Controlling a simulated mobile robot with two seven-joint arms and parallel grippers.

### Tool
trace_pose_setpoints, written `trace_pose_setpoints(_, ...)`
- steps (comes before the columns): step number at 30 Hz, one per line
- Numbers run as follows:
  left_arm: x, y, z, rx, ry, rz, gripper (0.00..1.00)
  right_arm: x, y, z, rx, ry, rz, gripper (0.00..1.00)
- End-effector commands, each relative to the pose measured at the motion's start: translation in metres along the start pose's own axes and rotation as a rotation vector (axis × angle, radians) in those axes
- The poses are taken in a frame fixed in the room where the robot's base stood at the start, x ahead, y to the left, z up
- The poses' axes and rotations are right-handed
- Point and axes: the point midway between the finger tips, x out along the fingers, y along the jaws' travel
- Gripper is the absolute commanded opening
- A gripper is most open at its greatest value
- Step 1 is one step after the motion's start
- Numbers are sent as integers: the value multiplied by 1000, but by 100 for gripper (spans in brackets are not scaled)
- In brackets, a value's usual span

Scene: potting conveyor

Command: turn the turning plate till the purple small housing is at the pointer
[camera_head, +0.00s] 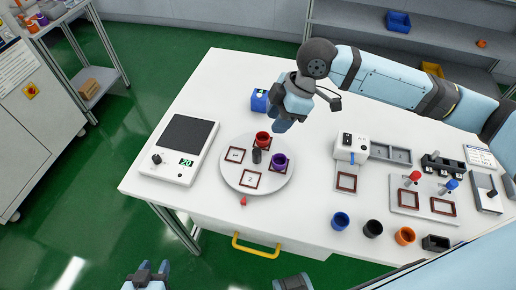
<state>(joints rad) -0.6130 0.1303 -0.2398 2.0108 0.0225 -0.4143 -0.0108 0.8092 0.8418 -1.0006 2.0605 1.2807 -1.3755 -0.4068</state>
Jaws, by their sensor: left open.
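The turning plate (229,173) is a pale round disc on the white table, with a dark post (256,157) at its middle. The purple small housing (280,160) stands in a framed spot on the plate's right side. A red housing (262,139) stands in the far spot. The left and near spots are empty, and the near one faces the red pointer (243,201) at the plate's front edge. My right gripper (281,124) hangs over the plate's far right edge, its fingertips hard to make out. My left gripper (149,273) is open at the bottom edge, off the table.
A scale (184,142) lies left of the plate, a blue box (259,101) behind it. Blue (340,221), black (372,228) and orange (404,236) cups stand front right. A small white machine (351,148) and fixture plate (397,193) are right. Table between plate and cups is clear.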

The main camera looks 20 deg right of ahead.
Motion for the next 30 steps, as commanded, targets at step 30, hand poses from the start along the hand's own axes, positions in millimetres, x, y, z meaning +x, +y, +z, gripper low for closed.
trace_pose_setpoints(30,4,-4,2,-3,2,-6,43,134,-1,4,-5,-14,-7,38)
